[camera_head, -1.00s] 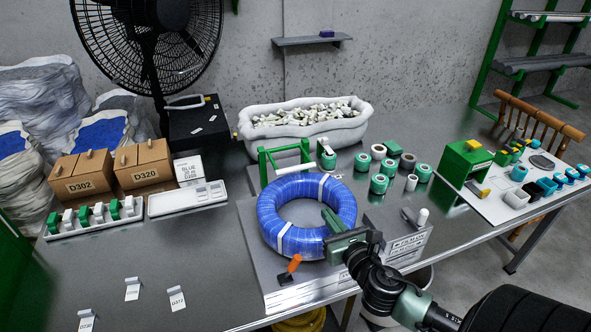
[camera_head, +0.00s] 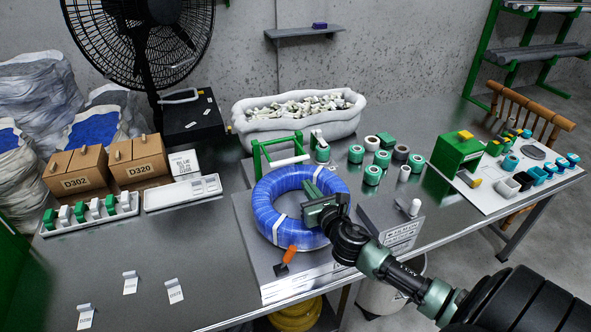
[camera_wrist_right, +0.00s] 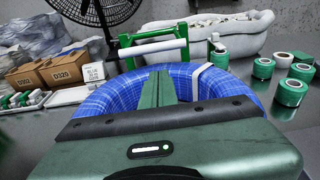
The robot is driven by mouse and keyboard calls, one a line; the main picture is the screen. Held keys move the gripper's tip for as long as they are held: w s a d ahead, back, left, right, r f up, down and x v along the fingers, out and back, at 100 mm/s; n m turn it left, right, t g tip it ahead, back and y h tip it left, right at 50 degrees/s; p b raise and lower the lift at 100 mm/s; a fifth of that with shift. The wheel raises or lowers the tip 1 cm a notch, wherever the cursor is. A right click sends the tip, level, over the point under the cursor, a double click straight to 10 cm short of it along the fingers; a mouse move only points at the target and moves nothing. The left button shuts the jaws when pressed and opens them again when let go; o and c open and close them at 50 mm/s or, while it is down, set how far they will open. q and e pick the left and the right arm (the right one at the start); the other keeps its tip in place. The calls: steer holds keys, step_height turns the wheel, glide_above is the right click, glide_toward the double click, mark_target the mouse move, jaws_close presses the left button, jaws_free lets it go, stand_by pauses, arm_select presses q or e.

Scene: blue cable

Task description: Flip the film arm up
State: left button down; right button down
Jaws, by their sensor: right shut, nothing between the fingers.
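The film arm appears to be the green frame (camera_head: 257,160) with a white roll across it, standing behind the blue cable coil. It also shows in the wrist view (camera_wrist_right: 127,52), beyond my fingers. The blue cable coil (camera_head: 266,212) lies on a grey plate, with white bands around it. My right gripper (camera_head: 312,191) is over the coil's middle and right side, shut and empty. Its green fingers (camera_wrist_right: 158,78) point toward the frame, apart from it, and cover part of the coil. My left gripper is not in view.
An orange-handled lever (camera_head: 290,254) stands at the plate's front. Green and white tape rolls (camera_head: 372,175) stand right of the frame. A white bin (camera_head: 300,125) of small parts is behind it. The table's front left is mostly clear, with a few labels (camera_head: 130,284).

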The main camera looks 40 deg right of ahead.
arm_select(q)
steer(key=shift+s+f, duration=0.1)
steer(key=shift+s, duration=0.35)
arm_select(e)
steer(key=x, duration=1)
steer(key=shift+r, duration=0.1)
